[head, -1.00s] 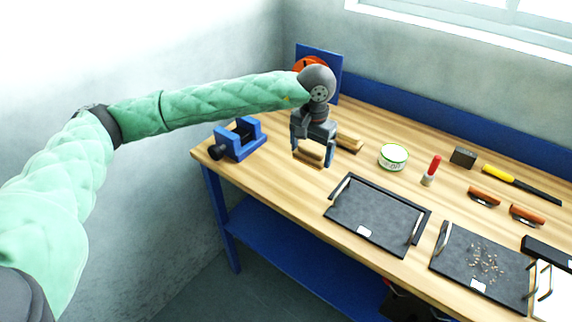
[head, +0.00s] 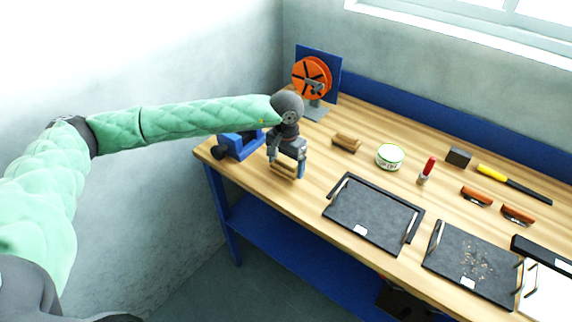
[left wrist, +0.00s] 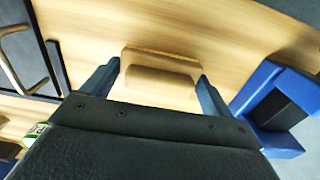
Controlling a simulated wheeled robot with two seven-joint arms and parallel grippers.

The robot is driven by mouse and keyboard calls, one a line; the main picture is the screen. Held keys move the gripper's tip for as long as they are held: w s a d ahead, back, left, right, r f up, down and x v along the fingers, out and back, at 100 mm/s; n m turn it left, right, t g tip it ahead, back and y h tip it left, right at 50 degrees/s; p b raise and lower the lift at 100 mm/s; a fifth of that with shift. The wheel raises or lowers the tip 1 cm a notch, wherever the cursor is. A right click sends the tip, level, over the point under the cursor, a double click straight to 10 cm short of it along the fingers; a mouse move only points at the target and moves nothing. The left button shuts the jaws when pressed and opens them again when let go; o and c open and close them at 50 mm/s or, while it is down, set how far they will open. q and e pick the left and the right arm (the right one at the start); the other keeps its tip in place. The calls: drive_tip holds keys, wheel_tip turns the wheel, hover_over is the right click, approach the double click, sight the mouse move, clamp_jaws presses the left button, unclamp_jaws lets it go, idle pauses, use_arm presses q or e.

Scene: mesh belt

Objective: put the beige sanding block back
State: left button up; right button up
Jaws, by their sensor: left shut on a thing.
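My left gripper (head: 286,174) is shut on the beige sanding block (head: 284,170), over the left end of the workbench near its front edge. In the left wrist view the block (left wrist: 160,72) lies between the two fingers, with the wood top behind it. I cannot tell whether the block touches the bench. A similar brown block (head: 346,143) lies on the bench to the right of the gripper. My right gripper is not in view.
A blue vise (head: 240,147) is close left of the gripper. An orange disc machine (head: 311,76) stands behind. A round tin (head: 389,156), a red-capped tube (head: 427,170) and a dark tray (head: 372,212) are to the right. Bare wood lies between gripper and tray.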

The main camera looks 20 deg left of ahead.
use_arm(q)
drive_tip(key=shift+f+p, duration=0.35)
drive_tip(key=shift+f, duration=0.55)
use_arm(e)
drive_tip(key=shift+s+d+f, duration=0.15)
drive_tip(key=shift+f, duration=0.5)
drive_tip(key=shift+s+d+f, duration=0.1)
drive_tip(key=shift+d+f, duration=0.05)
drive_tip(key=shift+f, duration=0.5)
use_arm(q)
drive_tip(key=shift+f, duration=0.1)
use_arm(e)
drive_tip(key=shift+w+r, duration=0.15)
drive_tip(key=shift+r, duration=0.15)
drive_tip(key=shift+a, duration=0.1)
use_arm(q)
drive_tip(key=o, duration=0.8)
drive_tip(key=shift+c, duration=0.2)
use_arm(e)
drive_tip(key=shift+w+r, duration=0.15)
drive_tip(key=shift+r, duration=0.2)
